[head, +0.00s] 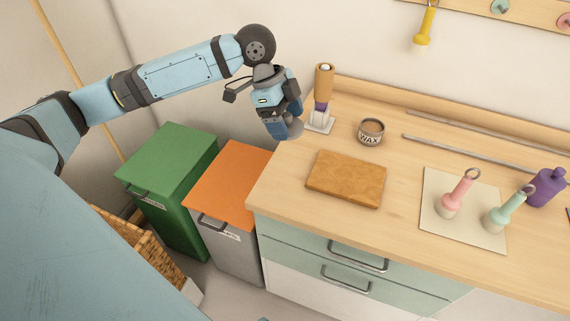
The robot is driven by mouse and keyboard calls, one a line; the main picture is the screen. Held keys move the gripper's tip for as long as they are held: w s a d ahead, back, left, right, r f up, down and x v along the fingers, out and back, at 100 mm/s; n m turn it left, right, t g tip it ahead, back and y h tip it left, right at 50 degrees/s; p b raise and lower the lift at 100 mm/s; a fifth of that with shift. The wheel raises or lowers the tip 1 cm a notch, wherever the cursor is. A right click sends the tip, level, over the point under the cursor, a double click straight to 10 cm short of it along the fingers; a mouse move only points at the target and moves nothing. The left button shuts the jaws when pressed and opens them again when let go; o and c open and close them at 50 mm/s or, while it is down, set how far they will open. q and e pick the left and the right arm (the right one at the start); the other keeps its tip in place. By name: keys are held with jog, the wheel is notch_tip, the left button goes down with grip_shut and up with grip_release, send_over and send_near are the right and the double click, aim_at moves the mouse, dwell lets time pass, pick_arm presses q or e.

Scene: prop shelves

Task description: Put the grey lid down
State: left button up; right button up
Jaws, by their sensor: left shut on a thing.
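My left gripper (284,127) is at the left back corner of the wooden worktop, pointing down. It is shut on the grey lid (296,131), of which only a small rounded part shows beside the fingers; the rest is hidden. I cannot tell whether the lid touches the worktop. An open round tin labelled WAX (371,132) stands on the worktop to the right of the gripper, with brown content showing. My right gripper is not in view.
A wooden-handled tool in a pale stand (320,122) is close to the right of my left gripper. A brown block (346,178) lies in front of the tin. Metal rods (470,151) lie behind.

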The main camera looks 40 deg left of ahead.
pick_arm(q)
send_over(291, 175)
jog(key=a, duration=0.1)
jog(key=f, duration=0.5)
jog(key=f+b, duration=0.1)
jog(key=f, duration=0.3)
jog(key=shift+s+a+f, duration=0.15)
jog(key=shift+a+f, duration=0.05)
jog(key=shift+f, duration=0.65)
notch_tip(291, 175, down, 4)
jog(key=shift+r, duration=0.1)
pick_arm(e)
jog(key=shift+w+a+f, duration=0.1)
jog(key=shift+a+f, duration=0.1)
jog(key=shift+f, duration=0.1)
pick_arm(q)
jog(key=o, duration=0.8)
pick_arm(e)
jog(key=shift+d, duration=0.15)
